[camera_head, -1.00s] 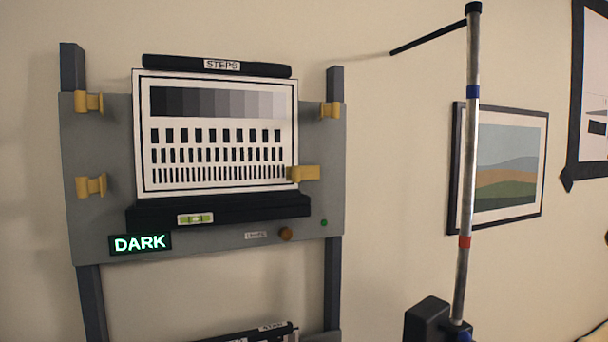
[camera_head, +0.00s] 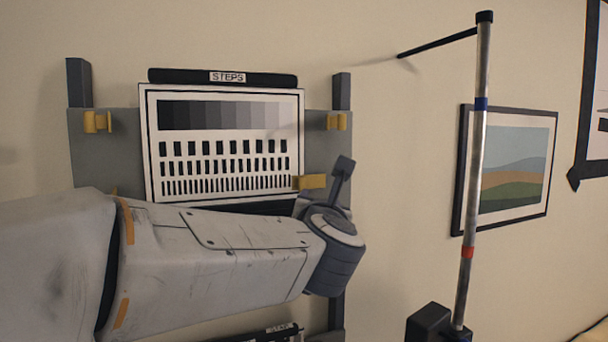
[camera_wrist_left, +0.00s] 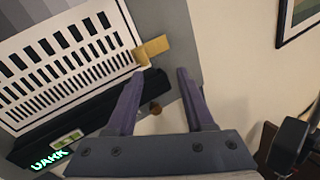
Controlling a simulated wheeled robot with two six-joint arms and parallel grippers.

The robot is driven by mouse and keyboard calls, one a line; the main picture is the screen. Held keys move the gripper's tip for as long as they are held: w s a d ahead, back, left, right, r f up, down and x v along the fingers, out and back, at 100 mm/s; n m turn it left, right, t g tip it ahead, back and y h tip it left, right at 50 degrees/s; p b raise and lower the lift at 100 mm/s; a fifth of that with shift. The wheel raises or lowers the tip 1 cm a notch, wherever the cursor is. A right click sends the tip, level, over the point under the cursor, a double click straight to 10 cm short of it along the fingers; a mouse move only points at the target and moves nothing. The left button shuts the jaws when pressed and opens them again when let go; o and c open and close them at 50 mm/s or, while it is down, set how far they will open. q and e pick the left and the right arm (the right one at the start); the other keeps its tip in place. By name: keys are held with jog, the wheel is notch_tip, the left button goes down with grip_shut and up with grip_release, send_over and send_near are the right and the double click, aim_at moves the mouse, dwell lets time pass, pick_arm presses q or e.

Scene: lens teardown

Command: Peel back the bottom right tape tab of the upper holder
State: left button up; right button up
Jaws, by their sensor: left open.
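The upper holder is a grey board (camera_head: 90,150) carrying a white test chart (camera_head: 225,145) labelled STEPS. Its bottom right tape tab (camera_head: 310,182) is mustard yellow and lies across the chart's lower right corner. The tab also shows in the left wrist view (camera_wrist_left: 153,48), just beyond the fingertips. My left gripper (camera_head: 343,165) is beside the tab, to its right in the head view. In the left wrist view its two purple-grey fingers (camera_wrist_left: 160,76) are open, with nothing between them. My left arm hides the holder's lower part. My right gripper is out of view.
Other yellow tabs sit at the top left (camera_head: 97,121) and top right (camera_head: 337,121). A black ledge (camera_wrist_left: 85,110) with a level vial (camera_wrist_left: 66,140) runs under the chart. A banded metal pole (camera_head: 473,190) stands to the right.

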aim_at(302, 180)
pick_arm(q)
jog(key=w+a+n+y+p, duration=0.1)
jog(key=w, duration=0.2)
jog(key=w+a+r+n+p, duration=0.1)
jog(key=w+n+p, duration=0.1)
jog(key=w, duration=0.1)
jog(key=w+a+r+n+y+p, duration=0.1)
jog(key=w+p, duration=0.1)
jog(key=w, duration=0.1)
jog(key=shift+y, duration=0.3)
jog(key=shift+w+a+f+p, duration=0.1)
jog(key=shift+w+p, duration=0.1)
jog(key=shift+w, duration=0.15)
jog(key=shift+w+f+p, duration=0.1)
jog(key=shift+w+p, duration=0.05)
jog(key=shift+w, duration=0.2)
grip_shut()
dwell(0.5)
